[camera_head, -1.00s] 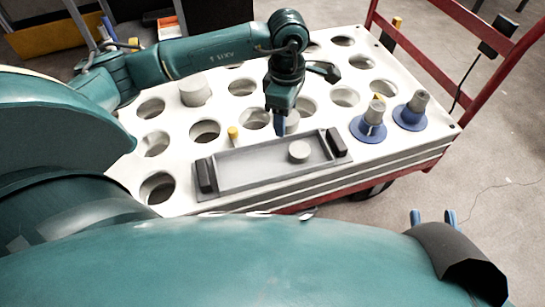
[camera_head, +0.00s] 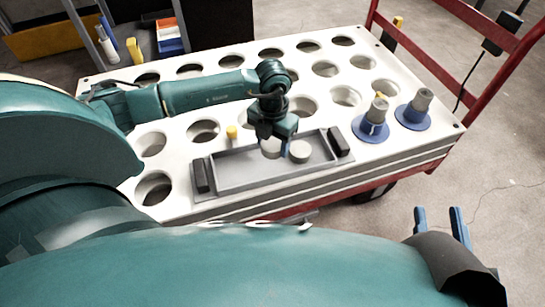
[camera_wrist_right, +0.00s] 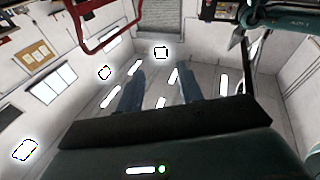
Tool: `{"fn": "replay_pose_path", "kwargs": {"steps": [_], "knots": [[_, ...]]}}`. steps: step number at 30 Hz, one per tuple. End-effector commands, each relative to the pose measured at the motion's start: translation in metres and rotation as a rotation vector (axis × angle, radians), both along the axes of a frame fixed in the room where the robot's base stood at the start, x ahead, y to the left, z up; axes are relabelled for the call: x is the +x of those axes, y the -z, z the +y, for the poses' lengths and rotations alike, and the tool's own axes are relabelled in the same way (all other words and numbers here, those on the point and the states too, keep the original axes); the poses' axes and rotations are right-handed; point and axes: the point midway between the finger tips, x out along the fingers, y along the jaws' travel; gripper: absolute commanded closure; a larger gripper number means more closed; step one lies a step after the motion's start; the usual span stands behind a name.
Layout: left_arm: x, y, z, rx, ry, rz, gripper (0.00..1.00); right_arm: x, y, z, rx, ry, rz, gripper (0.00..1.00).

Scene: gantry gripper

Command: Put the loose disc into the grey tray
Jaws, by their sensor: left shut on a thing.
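The grey tray (camera_head: 235,184) lies on the white cart top, with a black handle at each end. One pale grey disc (camera_head: 299,151) sits inside it, right of the middle. My left gripper (camera_head: 270,139) points down over the tray's back edge, shut on a second pale grey disc (camera_head: 270,150). This disc is left of the one in the tray and looks slightly raised, but I cannot tell whether it touches the tray floor. My right gripper (camera_head: 438,222) is open and empty, off the cart's front right; its spread fingers also show in the right wrist view (camera_wrist_right: 160,92).
The white cart top (camera_head: 228,107) has many round holes. A red rail (camera_head: 436,68) rises at the cart's right end.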

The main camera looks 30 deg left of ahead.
Motion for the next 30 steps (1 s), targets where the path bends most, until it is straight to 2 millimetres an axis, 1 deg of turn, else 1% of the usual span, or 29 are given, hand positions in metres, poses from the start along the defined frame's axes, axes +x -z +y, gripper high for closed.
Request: {"fn": "replay_pose_path", "kwargs": {"steps": [4,9,10,12,17,23,24,30], "knots": [[0.0,0.017,0.0,0.0,0.0,0.0,0.74,0.0,0.001,0.002,0.021,-0.009,-0.003,0.64],[0.0,0.046,0.0,-0.001,0.0,0.0,0.74,0.001,0.003,0.004,0.049,-0.021,-0.005,0.64],[0.0,0.049,0.0,-0.001,0.001,-0.001,0.74,0.001,0.002,0.004,0.054,-0.023,-0.006,0.64],[0.0,0.053,0.0,0.0,0.002,-0.002,0.74,0.002,-0.001,0.005,0.059,-0.027,-0.01,0.64],[0.001,0.051,0.0,0.0,0.002,-0.002,0.74,0.001,-0.007,0.005,0.062,-0.029,-0.019,0.64],[0.0,0.056,0.0,0.0,0.002,-0.002,0.74,0.001,-0.004,0.005,0.064,-0.03,-0.018,0.64],[0.0,0.055,0.0,0.0,0.002,-0.001,0.44,0.001,-0.005,0.005,0.065,-0.031,-0.017,0.64],[0.0,0.055,0.0,0.0,0.002,-0.001,0.27,0.001,-0.004,0.005,0.064,-0.031,-0.016,0.64]]}}
